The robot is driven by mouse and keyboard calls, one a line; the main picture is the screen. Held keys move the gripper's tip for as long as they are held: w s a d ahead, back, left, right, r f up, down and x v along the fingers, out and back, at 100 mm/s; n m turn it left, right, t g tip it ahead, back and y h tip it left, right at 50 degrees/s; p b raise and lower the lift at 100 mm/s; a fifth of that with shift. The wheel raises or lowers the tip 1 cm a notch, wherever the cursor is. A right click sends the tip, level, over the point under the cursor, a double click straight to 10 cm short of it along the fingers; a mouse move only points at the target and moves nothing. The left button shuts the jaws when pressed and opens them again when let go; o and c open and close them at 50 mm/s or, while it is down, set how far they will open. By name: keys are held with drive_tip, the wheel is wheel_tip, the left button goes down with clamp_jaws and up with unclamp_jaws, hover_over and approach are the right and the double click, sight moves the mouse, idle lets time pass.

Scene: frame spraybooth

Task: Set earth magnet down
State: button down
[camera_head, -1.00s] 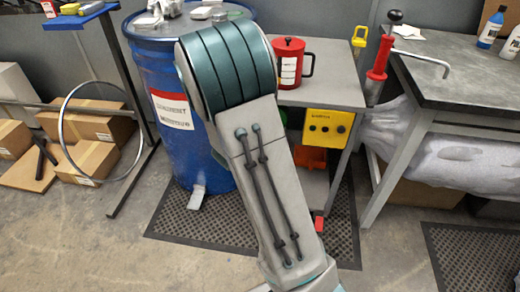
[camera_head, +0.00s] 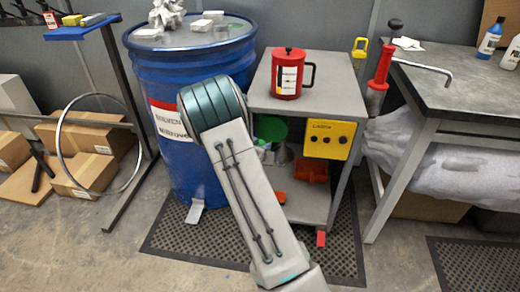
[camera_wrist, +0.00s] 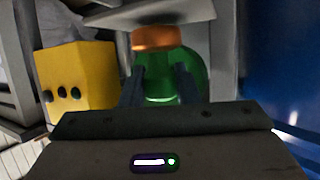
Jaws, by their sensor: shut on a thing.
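The earth magnet (camera_wrist: 165,88) appears to be the rounded green body with a copper-orange end (camera_wrist: 155,38) in the wrist view. My gripper (camera_wrist: 160,75) has its two dark fingers on either side of the green body and is shut on it. The orange end faces a grey surface (camera_wrist: 165,12) at the top of that view; I cannot tell whether they touch. In the head view my arm hides the gripper. A green round shape (camera_head: 270,128) shows beside the arm under the cart top; I cannot tell whether it is the magnet.
A grey cart (camera_head: 257,93) carries a red pot (camera_head: 287,80) and a yellow button box (camera_head: 328,138), which also shows in the wrist view (camera_wrist: 88,72). A blue drum (camera_head: 185,85) stands close on the left. A workbench (camera_head: 450,80) is on the right.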

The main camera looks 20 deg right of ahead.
drive_tip(key=shift+f, duration=0.35)
drive_tip(key=shift+r, duration=0.1)
drive_tip(key=c, duration=1.5)
unclamp_jaws()
drive_tip(key=shift+f, duration=0.2)
drive_tip(key=o, duration=0.4)
